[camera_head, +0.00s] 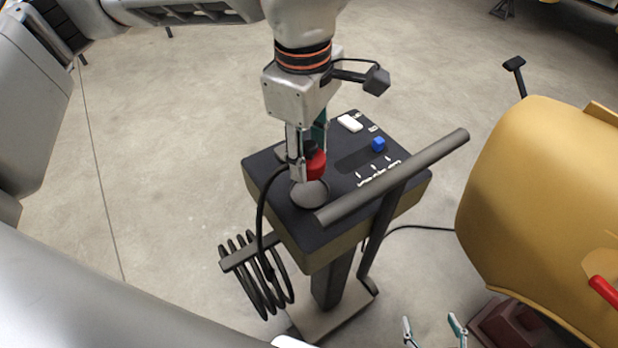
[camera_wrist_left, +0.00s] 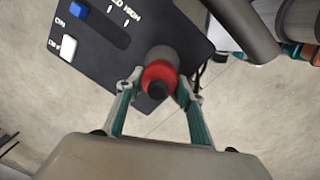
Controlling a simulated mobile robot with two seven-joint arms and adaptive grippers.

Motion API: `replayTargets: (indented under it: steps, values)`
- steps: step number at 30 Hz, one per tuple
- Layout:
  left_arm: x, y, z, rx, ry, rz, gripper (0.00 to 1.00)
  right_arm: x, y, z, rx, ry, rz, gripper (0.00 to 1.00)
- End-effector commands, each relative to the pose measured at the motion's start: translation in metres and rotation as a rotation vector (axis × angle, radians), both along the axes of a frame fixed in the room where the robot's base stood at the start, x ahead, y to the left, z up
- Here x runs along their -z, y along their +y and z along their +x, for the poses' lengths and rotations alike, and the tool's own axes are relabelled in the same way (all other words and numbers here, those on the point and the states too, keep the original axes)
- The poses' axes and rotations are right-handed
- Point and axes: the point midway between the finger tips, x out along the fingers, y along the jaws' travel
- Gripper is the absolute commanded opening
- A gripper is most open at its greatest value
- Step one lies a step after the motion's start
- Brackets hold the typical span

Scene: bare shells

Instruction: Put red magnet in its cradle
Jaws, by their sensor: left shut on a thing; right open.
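The red magnet (camera_head: 317,164), a red round body with a black top, is between the fingers of my left gripper (camera_head: 307,163). The left gripper is shut on it and points down over the console. In the left wrist view the magnet (camera_wrist_left: 161,73) sits between the two fingertips. A grey round cup (camera_head: 309,194), which looks like the cradle, is at the console's near side, just below the magnet. In the left wrist view the grey cup (camera_wrist_left: 161,54) is partly hidden by the magnet. I cannot tell whether they touch. My right gripper (camera_head: 435,332) is open and empty at the bottom edge.
The black console top (camera_head: 270,177) carries a white switch (camera_head: 350,123) and a blue slider knob (camera_head: 378,144). A grey handle bar (camera_head: 395,177) crosses its right side. A coiled black cable (camera_head: 255,280) hangs at the left. A yellow machine body (camera_head: 530,190) stands at right.

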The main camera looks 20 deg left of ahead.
Motion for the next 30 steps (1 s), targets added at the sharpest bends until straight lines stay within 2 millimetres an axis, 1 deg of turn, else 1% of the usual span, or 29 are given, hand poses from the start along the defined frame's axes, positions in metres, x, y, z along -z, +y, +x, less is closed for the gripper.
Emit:
replayTargets:
  steps: [1,3,8,11,15,18,25,29,30]
  values:
    - [0.009,0.0,-0.001,0.002,0.002,0.0,0.07,0.001,0.0,0.0,0.0,0.0,-0.002,0.69]
    - [0.017,0.0,0.0,0.002,-0.001,-0.001,0.07,0.001,-0.001,0.0,0.0,0.0,-0.002,0.69]
    - [0.026,0.0,0.0,0.002,-0.002,-0.001,0.07,0.001,-0.001,0.001,0.0,-0.001,-0.003,0.69]
    - [0.034,0.0,0.0,0.002,0.0,-0.001,0.07,0.001,-0.001,0.001,0.0,-0.001,-0.003,0.69]
    - [0.056,0.0,-0.001,0.001,0.003,0.0,0.07,0.002,-0.001,0.001,0.0,-0.001,-0.003,0.69]
    - [0.066,0.0,0.0,0.001,0.0,-0.001,0.07,0.002,-0.001,0.001,-0.001,-0.002,-0.004,0.69]
    - [0.066,0.0,0.0,0.001,-0.003,-0.001,0.07,0.001,-0.001,0.002,0.0,-0.004,-0.004,0.69]
    - [0.069,0.0,0.0,0.002,-0.002,-0.001,0.07,0.004,-0.001,0.001,-0.001,-0.003,-0.005,0.69]
    - [0.07,0.0,0.0,0.002,-0.001,0.0,0.4,0.004,-0.001,0.002,-0.001,-0.004,-0.005,0.69]
